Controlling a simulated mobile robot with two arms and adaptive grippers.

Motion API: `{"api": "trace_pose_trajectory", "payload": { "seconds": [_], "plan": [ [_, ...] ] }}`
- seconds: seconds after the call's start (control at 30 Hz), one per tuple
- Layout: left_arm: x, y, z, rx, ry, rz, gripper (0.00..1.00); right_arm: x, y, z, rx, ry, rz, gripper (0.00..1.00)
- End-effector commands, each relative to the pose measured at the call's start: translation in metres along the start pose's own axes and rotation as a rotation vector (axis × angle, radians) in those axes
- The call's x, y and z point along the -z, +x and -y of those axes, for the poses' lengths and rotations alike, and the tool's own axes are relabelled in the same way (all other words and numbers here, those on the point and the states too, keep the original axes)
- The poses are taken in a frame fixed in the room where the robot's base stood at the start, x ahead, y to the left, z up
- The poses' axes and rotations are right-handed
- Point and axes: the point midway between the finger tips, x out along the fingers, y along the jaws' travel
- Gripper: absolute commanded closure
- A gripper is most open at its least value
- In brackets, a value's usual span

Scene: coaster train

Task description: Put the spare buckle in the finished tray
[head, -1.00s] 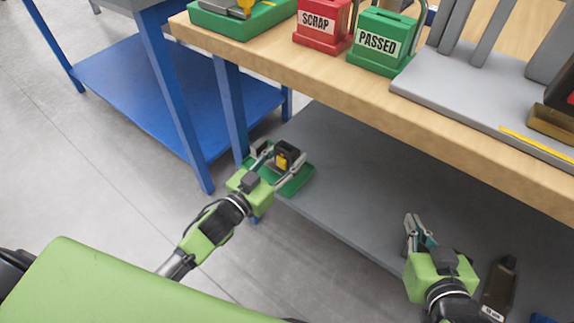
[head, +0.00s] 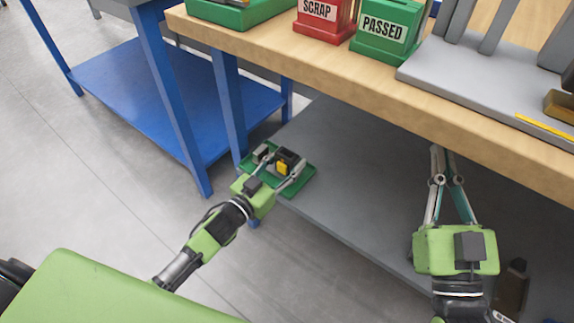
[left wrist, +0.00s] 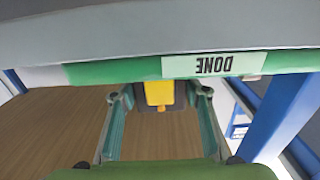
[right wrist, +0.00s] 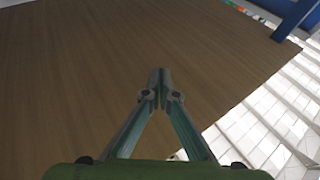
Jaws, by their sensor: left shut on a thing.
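The green finished tray (head: 303,187) lies on the grey lower shelf at its left front corner. In the left wrist view its DONE label (left wrist: 214,65) shows upside down. The spare buckle (head: 289,158), dark with a yellow part, is at the tray; the left wrist view also shows it (left wrist: 159,94). Whether the buckle touches the tray floor is hard to tell. My right gripper (head: 446,152) has its fingertips together, empty, under the bench's front edge; it also shows in the right wrist view (right wrist: 160,78).
The wooden bench top (head: 330,75) overhangs the grey lower shelf (head: 345,190). On it stand a red SCRAP box (head: 322,22), a green PASSED box (head: 385,45) and another green tray (head: 240,14). A dark labelled object (head: 512,285) is beside my right arm.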

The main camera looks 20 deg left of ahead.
Motion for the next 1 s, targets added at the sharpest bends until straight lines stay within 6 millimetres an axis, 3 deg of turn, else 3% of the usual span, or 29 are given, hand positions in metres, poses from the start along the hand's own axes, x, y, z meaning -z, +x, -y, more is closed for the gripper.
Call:
{"api": "trace_pose_trajectory", "payload": {
  "seconds": [0.2, 0.63, 0.67, 0.7, 0.73, 1.0],
  "plan": [
    [-0.005, 0.001, 0.0, 0.0, 0.001, -0.005, 0.99, 0.022, -0.001, 0.003, 0.005, 0.005, -0.107, 1.0],
    [-0.007, 0.001, 0.0, 0.0, 0.001, -0.004, 0.99, 0.027, -0.002, 0.003, 0.006, 0.005, -0.13, 1.0],
    [-0.01, 0.0, 0.0, 0.001, 0.0, 0.001, 0.55, 0.028, -0.002, 0.003, 0.006, 0.006, -0.133, 1.0],
    [-0.009, 0.0, 0.0, 0.001, 0.0, 0.001, 0.45, 0.028, -0.002, 0.003, 0.006, 0.006, -0.133, 1.0],
    [-0.009, 0.0, 0.0, 0.001, 0.0, 0.001, 0.41, 0.028, -0.002, 0.003, 0.007, 0.006, -0.133, 1.0],
    [-0.009, 0.0, 0.0, 0.001, 0.0, 0.0, 0.41, 0.027, -0.002, 0.004, 0.007, 0.006, -0.131, 1.0]
  ]
}}
